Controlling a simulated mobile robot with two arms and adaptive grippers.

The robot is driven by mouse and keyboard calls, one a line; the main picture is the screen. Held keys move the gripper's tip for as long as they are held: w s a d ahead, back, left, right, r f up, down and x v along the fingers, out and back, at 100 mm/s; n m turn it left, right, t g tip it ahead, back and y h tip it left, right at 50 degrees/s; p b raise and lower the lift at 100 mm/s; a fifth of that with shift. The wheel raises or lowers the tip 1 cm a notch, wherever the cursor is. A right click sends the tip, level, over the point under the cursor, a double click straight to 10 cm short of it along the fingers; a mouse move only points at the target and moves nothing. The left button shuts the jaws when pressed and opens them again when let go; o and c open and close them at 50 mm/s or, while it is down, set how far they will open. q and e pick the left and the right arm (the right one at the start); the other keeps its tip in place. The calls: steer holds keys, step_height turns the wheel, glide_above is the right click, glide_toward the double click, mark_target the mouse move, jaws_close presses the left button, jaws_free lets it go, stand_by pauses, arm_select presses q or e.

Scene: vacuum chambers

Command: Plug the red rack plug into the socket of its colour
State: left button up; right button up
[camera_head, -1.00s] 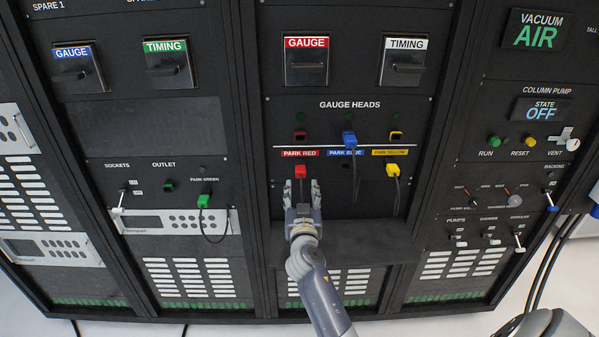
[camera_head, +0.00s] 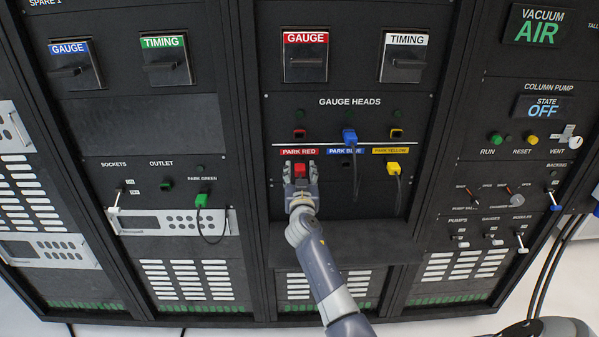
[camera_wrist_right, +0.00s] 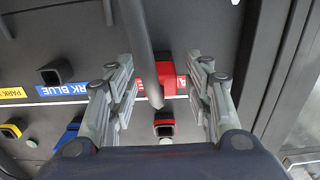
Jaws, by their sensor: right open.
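The red rack plug (camera_head: 301,170) sits in the PARK RED spot under its label (camera_head: 299,152). It also shows in the wrist view (camera_wrist_right: 171,76), with its dark cable (camera_wrist_right: 141,40) running between the fingers. The socket with red trim (camera_head: 299,133) is just above the label, empty; it shows in the wrist view too (camera_wrist_right: 164,124). My right gripper (camera_head: 300,176) is open, with one finger on each side of the red plug. In the wrist view, gaps show between the fingers (camera_wrist_right: 158,88) and the plug. My left gripper is out of view.
A blue plug (camera_head: 349,136) is in the middle socket, its cable hanging down. A yellow plug (camera_head: 393,168) is parked to the right, below the empty yellow socket (camera_head: 396,133). A dark ledge (camera_head: 350,243) juts out below. A green plug (camera_head: 201,200) is on the left rack.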

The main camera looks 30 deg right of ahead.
mark_target(300, 174)
steer(key=shift+b, duration=0.5)
stand_by(0.9)
jaws_close()
steer(key=shift+s+a, duration=0.1)
steer(key=shift+s+a+f, duration=0.1)
steer(key=shift+p+v, duration=0.65)
steer(key=shift+v, duration=2.15)
